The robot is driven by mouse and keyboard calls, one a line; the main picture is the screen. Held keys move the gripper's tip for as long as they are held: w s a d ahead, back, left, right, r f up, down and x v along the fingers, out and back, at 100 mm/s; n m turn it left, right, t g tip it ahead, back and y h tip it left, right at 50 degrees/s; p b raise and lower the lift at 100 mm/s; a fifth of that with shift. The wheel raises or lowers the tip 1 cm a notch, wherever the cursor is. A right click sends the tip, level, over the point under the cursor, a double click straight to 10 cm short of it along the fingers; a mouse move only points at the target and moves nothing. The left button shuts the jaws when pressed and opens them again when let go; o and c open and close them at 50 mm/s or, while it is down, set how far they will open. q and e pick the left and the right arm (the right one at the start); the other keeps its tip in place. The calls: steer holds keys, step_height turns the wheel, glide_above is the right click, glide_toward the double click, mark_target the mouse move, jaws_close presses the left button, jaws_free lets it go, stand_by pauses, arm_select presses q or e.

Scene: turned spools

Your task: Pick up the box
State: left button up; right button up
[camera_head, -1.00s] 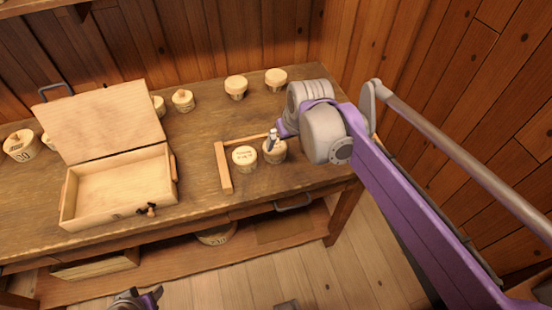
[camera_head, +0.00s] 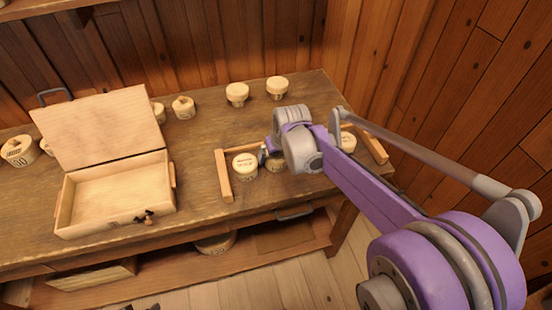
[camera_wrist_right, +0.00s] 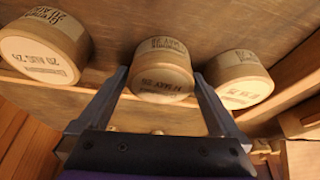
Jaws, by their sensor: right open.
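Several round pale wooden boxes with labelled lids stand on the workbench. Three are by a low wooden rail: the left one (camera_head: 245,166), a middle one (camera_head: 276,164) partly hidden by my right wrist, and a right one (camera_head: 347,141) behind my arm. My right gripper (camera_head: 266,153) is low over this group. In the right wrist view, its open fingers (camera_wrist_right: 160,78) point at the middle box (camera_wrist_right: 162,72), one on each side. I cannot tell whether they touch it. Only a dark scrap of my left gripper (camera_head: 140,306) shows at the bottom edge.
An open wooden case (camera_head: 115,190) with its lid raised stands on the left of the bench (camera_head: 205,135). More round boxes stand at the back, such as this one (camera_head: 237,93). The wooden rail (camera_head: 223,176) borders the group. A plank wall is on the right.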

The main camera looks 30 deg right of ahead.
steer(key=c, duration=1.1)
steer(key=shift+o, duration=0.2)
steer(key=shift+r, duration=0.1)
